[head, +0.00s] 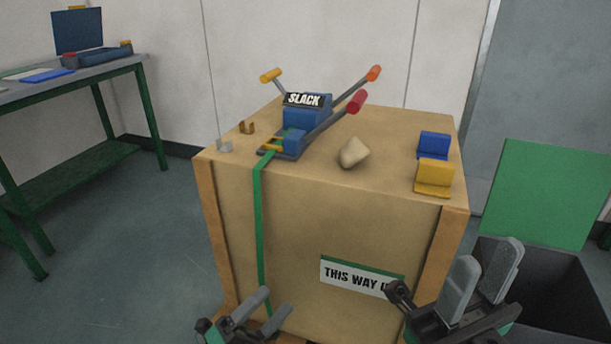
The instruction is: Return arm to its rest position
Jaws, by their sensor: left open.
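My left gripper (275,301) is low in the head view, in front of the wooden crate (300,235). Its two grey fingers are apart with nothing between them. My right gripper (490,256) is at the lower right, in front of the crate's right edge and a dark bin. Its fingers are also apart and empty. Both grippers appear clear of the items on the crate top. A blue tensioning tool (306,110) marked "SLACK" sits on top, with red, orange and yellow-tipped handles. A green strap (259,220) runs from it down the crate's front.
On the crate top are a beige lump (353,153), a blue block (433,145), a yellow block (434,176) and small clips (247,127). A dark open bin (566,290) stands at right, a green panel (543,190) behind it. A green-legged workbench (75,78) is at left.

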